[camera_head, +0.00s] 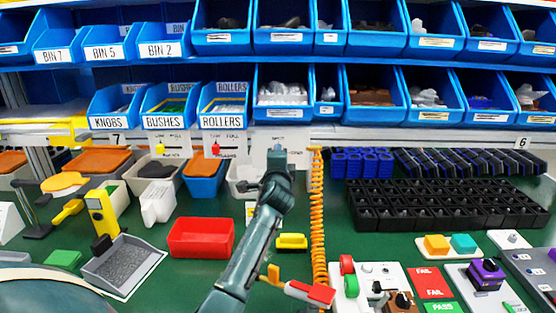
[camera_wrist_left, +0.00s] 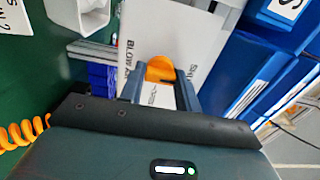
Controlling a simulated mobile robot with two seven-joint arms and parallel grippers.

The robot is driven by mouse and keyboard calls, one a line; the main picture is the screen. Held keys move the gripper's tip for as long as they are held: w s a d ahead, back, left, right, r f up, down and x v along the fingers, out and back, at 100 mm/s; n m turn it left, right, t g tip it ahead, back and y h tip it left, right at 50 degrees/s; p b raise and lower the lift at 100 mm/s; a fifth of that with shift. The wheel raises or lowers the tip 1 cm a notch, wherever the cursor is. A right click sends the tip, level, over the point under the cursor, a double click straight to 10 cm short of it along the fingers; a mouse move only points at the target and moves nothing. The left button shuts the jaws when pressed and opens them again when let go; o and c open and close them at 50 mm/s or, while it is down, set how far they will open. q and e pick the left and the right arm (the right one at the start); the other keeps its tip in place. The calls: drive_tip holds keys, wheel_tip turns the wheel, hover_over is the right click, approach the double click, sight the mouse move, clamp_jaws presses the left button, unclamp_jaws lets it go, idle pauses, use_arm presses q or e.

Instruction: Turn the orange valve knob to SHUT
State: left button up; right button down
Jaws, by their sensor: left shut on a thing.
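The orange valve knob (camera_wrist_left: 160,69) shows in the left wrist view, on a white panel (camera_wrist_left: 199,38) with black lettering. Part of the lettering reads "BLOW"; other words are cut off or covered. My left gripper (camera_wrist_left: 158,84) has a finger on each side of the knob and is shut on it. In the head view my left gripper (camera_head: 277,160) reaches the white panel (camera_head: 290,137) below the middle shelf bins. There the gripper and arm hide the knob. Where the knob points cannot be read clearly. My right gripper is in neither view.
An orange coiled hose (camera_head: 318,215) hangs just right of my arm. Blue bins (camera_head: 283,92) line the shelves above. Black racks (camera_head: 440,204) stand right.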

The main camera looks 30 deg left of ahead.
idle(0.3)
use_arm(q)
drive_tip(key=o, duration=1)
drive_tip(key=shift+s, duration=0.1)
drive_tip(key=v, duration=1.3)
drive_tip(key=shift+b, duration=0.4)
drive_tip(key=shift+s, duration=0.1)
